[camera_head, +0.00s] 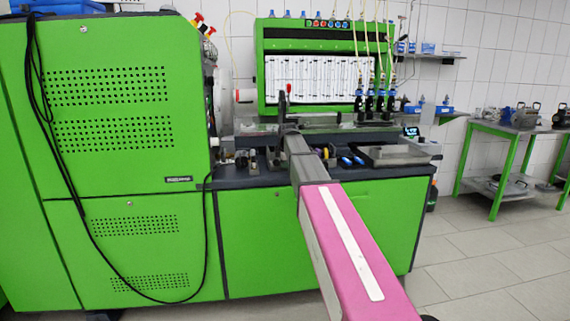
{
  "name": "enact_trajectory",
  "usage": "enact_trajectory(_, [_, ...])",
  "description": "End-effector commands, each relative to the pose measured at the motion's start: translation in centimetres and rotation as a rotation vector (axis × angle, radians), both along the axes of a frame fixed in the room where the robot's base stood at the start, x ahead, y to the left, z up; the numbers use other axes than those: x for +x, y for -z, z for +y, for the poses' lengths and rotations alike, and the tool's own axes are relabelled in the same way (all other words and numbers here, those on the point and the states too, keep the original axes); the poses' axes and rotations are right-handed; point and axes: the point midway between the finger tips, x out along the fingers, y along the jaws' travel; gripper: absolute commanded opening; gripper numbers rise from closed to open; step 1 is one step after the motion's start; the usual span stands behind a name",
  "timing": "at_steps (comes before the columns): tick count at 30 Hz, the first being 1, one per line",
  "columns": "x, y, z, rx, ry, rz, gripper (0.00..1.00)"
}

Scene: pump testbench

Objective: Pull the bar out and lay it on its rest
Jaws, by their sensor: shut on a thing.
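My arm reaches from the lower right to the worktop of the green test bench (325,235). My gripper (284,113) is small and dark at the arm's far end, above the worktop. It is shut on a slim piece, taken to be the bar; a thin upright piece with a red tip (289,89) shows just above it. The jaws and most of what they hold are too small and dark to make out. The bar's rest cannot be told apart among the parts on the worktop.
A tall green cabinet (120,210) with black cables stands at the left. A metal tray (395,155) and blue-handled tools (352,160) lie on the worktop right of my arm. Hoses and injectors (376,103) hang behind. A green side table (510,140) stands far right; the floor before it is clear.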

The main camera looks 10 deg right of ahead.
Motion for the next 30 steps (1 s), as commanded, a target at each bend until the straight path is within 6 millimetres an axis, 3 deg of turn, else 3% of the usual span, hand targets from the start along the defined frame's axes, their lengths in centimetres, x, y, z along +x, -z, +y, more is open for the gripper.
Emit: enact_trajectory(30, [0.01, 0.99, -0.01, 0.0, 0.0, -0.001, 0.0])
